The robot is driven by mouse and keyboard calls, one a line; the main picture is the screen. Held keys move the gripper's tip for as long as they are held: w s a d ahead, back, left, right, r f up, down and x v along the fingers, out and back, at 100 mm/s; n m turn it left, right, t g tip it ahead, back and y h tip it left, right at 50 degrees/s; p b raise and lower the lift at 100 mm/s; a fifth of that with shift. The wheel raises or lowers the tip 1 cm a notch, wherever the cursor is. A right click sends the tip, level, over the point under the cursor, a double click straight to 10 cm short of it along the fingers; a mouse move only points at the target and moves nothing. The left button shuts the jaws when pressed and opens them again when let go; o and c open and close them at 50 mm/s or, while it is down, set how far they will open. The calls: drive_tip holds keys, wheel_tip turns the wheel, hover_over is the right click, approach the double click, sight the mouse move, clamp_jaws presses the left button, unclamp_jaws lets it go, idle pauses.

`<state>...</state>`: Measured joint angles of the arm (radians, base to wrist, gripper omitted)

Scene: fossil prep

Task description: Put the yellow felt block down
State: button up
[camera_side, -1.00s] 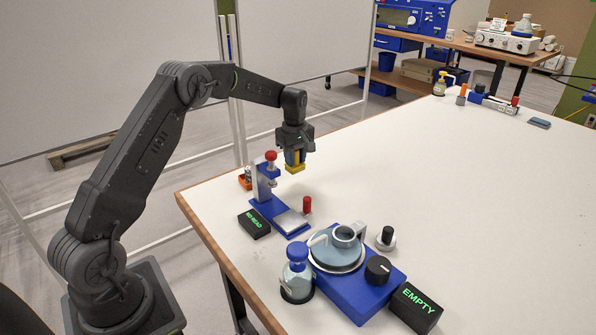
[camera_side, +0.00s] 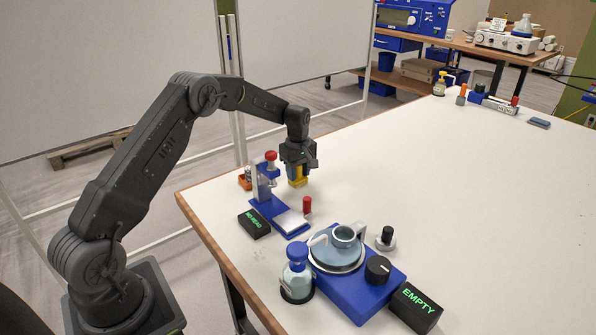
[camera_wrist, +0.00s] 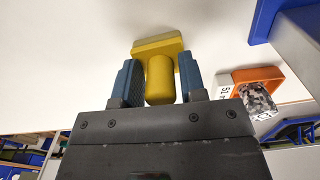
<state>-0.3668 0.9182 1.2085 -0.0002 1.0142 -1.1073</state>
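The yellow felt block (camera_side: 298,183) has a flat base and a rounded handle. It is upright under my gripper (camera_side: 298,171), low over the white table behind the blue stand. In the wrist view, the block's rounded handle (camera_wrist: 160,80) stands between the two blue-grey fingers of my gripper (camera_wrist: 161,82), which are close on both sides of it. The flat base (camera_wrist: 158,46) shows beyond the fingertips. I cannot tell whether the base touches the table.
A blue stand with a red knob (camera_side: 271,156) is just in front, with a NO READ box (camera_side: 254,223) and a red peg (camera_side: 307,206) nearby. An orange box (camera_wrist: 258,77) lies close by. The table (camera_side: 420,170) to the right is clear.

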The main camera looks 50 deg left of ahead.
drive_tip(key=shift+o, duration=1.1)
wheel_tip(320, 180, up, 12)
drive_tip(key=shift+r, duration=0.1)
drive_tip(key=s+d+r+m+t, duration=0.3)
drive_tip(key=s+d+r+m, duration=0.5)
drive_tip(key=s+d+r, duration=0.55)
drive_tip(key=s+d+f+m+t, duration=0.1)
drive_tip(key=s+d+f+m, duration=0.1)
drive_tip(key=s, duration=0.8)
drive_tip(key=s+d+f+m+t, duration=0.1)
drive_tip(key=s+d+m, duration=0.4)
drive_tip(key=s, duration=0.5)
drive_tip(key=shift+f+m+t, duration=0.3)
drive_tip(key=shift+f+m, duration=0.2)
drive_tip(key=shift+m, duration=0.4)
drive_tip(key=shift+o, duration=0.4)
